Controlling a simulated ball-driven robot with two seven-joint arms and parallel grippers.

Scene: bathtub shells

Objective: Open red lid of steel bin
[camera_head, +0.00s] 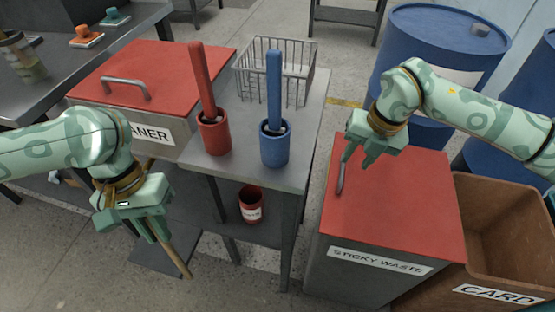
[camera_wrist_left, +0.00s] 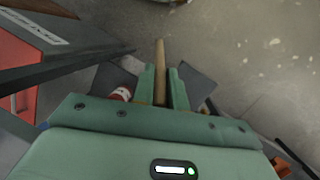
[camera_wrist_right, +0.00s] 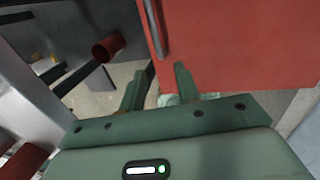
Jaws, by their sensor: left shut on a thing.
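A grey bin labelled STICKY WASTE (camera_head: 345,275) stands at the right with its red lid (camera_head: 400,200) down. The lid's bar handle (camera_head: 341,175) is on its left side and also shows in the right wrist view (camera_wrist_right: 153,30). My right gripper (camera_head: 358,160) is just above the lid by the handle's far end. Its fingers (camera_wrist_right: 160,82) are apart with nothing between them, and the handle lies beyond the tips. My left gripper (camera_head: 160,238) is shut on a wooden stick (camera_head: 182,263), which also shows between its fingers in the left wrist view (camera_wrist_left: 160,72).
Another red-lidded container (camera_head: 165,65) with a label ending ANER stands at left. A grey table (camera_head: 240,165) between holds red (camera_head: 214,135) and blue (camera_head: 274,150) brush holders and a wire basket (camera_head: 290,60). A brown CARD bin (camera_head: 490,210) and blue barrels (camera_head: 430,45) are at right.

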